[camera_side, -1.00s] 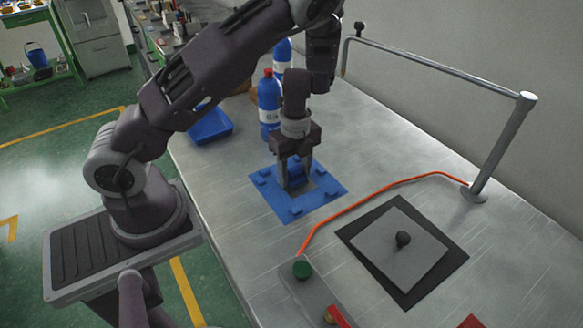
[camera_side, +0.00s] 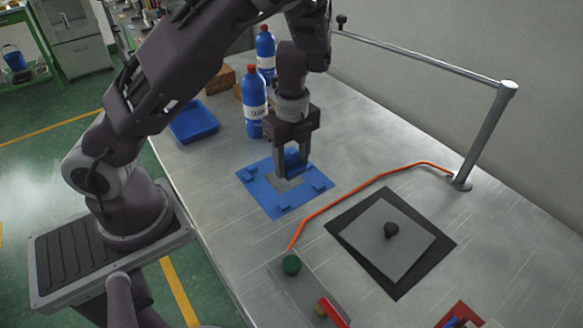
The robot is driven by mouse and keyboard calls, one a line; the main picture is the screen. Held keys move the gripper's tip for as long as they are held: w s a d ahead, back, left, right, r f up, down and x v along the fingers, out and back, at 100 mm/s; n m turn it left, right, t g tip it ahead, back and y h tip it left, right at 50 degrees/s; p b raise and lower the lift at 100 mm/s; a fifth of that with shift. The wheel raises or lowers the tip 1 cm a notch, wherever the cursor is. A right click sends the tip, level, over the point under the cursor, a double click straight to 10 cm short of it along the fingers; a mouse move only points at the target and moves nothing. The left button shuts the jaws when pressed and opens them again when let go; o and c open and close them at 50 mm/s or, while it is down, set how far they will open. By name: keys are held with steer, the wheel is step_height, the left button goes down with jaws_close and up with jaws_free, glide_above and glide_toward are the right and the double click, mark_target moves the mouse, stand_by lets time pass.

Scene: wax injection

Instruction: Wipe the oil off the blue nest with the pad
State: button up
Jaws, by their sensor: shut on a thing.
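The blue nest (camera_side: 281,205) is a flat square plate with small raised blocks and a greyish middle, lying on the metal bench. My gripper (camera_side: 292,169) points down over the back part of the nest. Its fingers are shut on a blue pad (camera_side: 293,158), which is partly hidden between them. The pad is low, at or just above the nest's surface; I cannot tell if it touches. I cannot make out oil on the nest.
Two blue bottles with red caps (camera_side: 254,108) stand close behind my gripper. A blue tray (camera_side: 194,121) lies at the left edge. An orange cable (camera_side: 345,197) runs right of the nest. A knobbed grey plate (camera_side: 384,240) lies at the front right.

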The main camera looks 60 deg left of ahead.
steer(key=shift+r, duration=1.35)
